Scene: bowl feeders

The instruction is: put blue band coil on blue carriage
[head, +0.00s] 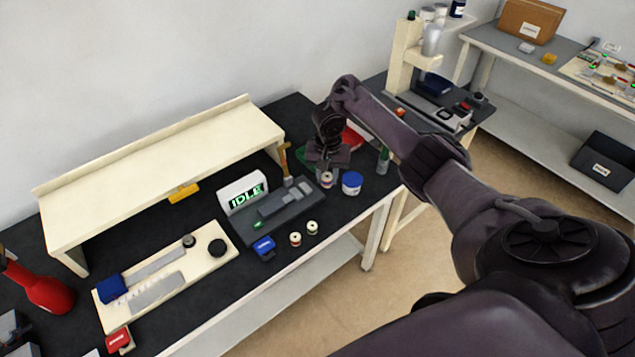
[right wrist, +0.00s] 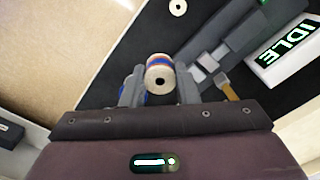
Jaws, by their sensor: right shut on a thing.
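My right gripper (head: 327,172) is shut on a cream coil (head: 327,181) near the right end of the dark bench. In the right wrist view the coil (right wrist: 160,78) sits between the two fingers (right wrist: 160,90), with a blue and an orange-brown stripe around it. Another blue block (head: 111,288) sits at the left end of a cream board. I cannot tell for sure which is the blue carriage. My left gripper is not in view.
Two more cream coils (head: 303,234) stand near the front edge. A grey fixture (head: 285,209) and an IDLE display (head: 243,192) are left of my gripper. A cream shelf (head: 160,165) spans the back.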

